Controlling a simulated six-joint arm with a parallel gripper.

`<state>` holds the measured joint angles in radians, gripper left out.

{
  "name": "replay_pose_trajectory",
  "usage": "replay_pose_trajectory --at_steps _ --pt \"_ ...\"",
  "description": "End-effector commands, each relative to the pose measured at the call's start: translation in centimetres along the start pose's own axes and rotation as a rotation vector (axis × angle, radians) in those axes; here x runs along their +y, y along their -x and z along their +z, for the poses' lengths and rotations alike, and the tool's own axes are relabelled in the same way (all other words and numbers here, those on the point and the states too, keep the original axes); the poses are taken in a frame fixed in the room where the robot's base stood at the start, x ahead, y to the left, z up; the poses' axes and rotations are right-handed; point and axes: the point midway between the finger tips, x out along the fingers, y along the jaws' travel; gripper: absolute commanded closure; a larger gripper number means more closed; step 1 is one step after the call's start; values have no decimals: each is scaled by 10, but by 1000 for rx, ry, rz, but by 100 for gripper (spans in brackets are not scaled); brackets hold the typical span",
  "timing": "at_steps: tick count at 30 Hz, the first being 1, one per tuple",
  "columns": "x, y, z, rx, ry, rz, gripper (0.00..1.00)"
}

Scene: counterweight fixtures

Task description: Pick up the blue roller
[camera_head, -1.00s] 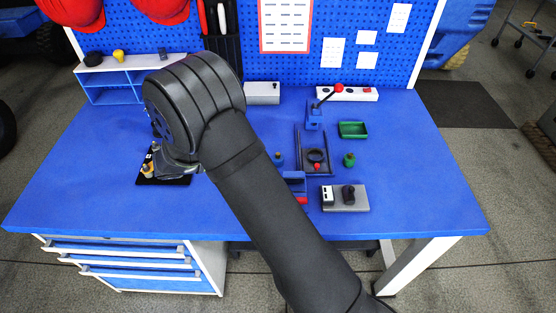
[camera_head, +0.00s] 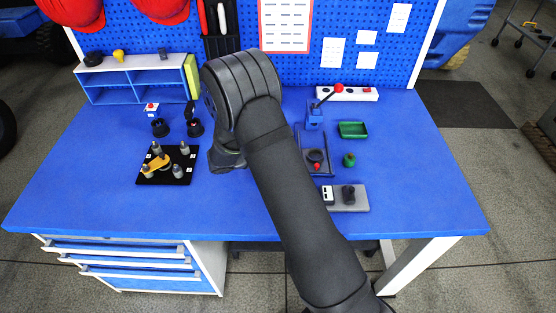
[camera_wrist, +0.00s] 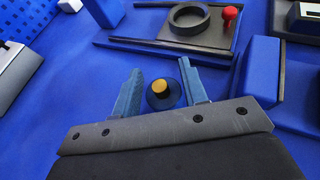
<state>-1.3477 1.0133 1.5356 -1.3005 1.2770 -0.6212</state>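The blue roller (camera_wrist: 164,98), dark blue with a round yellow-gold top, stands on the blue tabletop in the wrist view. My gripper (camera_wrist: 161,65) is open, with its two blue fingers to either side of the roller in the picture and gaps visible on both sides. I cannot tell how far above the roller the fingertips are. In the head view my arm hides the roller and the fingertips.
A dark fixture tray with a black ring (camera_wrist: 189,19) and a red knob (camera_wrist: 230,13) lies beyond the roller. A blue block (camera_wrist: 258,72) stands to the right. In the head view, a black plate (camera_head: 178,176) with pegs lies left. Open tabletop lies at left front.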

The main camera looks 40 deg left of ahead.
Motion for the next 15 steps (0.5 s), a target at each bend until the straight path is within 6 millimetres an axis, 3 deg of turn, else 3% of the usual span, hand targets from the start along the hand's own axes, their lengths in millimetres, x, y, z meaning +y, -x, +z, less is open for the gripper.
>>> replay_pose_trajectory --at_steps 3,9,15 --pt "0 -12 1 -1 -1 -1 60" --pt "0 -13 1 0 0 1 60" --pt "0 -13 0 0 0 0 98"
